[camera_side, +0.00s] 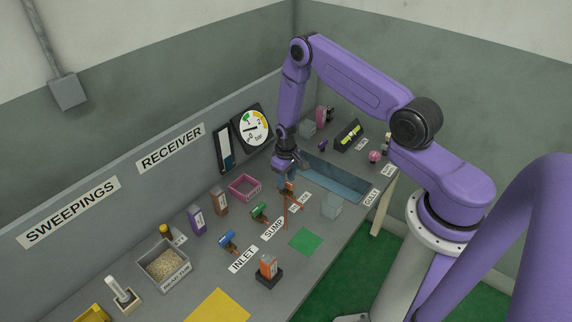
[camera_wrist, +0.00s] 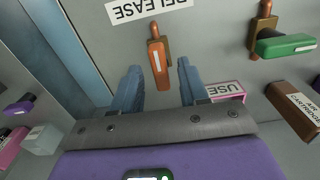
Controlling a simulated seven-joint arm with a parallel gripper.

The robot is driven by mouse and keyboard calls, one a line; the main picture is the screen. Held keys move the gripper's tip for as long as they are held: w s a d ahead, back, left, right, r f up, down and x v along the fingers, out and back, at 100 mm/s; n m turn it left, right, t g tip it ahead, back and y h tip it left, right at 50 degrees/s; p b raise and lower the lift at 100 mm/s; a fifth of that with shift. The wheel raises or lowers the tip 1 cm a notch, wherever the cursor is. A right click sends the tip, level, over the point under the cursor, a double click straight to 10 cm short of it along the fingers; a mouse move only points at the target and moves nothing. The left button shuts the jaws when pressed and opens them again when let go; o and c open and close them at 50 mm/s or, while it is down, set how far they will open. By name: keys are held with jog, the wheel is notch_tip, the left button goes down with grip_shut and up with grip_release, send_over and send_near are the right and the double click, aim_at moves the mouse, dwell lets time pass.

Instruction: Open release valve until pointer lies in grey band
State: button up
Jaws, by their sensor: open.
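The release valve's orange handle (camera_wrist: 160,66) hangs from a copper-coloured stem below an upside-down RELEASE label (camera_wrist: 149,9) in the wrist view. My gripper (camera_wrist: 158,70) is open, with one blue finger on each side of the handle and visible gaps. In the side view my gripper (camera_side: 287,165) is low over the bench, at the release valve (camera_side: 287,187), which it partly hides. The round gauge (camera_side: 253,128) is on the back panel. Its dark pointer seems to lie near 0, at lower left. Green and yellow bands show; I cannot make out a grey band.
The green-handled sump valve (camera_wrist: 284,45) is to the right in the wrist view. The blue-handled inlet valve (camera_side: 228,241) is farther toward the front left in the side view. A pink tray (camera_side: 244,188), a clear block (camera_side: 332,206) and a blue trough (camera_side: 335,178) are nearby.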

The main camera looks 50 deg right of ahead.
notch_tip(320, 180, up, 17)
dwell(0.6)
jog(key=shift+r, duration=0.1)
jog(key=s+a+r+n, duration=0.6)
jog(key=s+a+r, duration=0.5)
jog(key=a, duration=0.4)
jog(key=s+r+n, duration=0.3)
jog(key=s, duration=0.7)
jog(key=s+r+n, duration=0.4)
jog(key=s, duration=0.6)
jog(key=shift+s+a, duration=0.15)
jog(key=shift+s, duration=0.2)
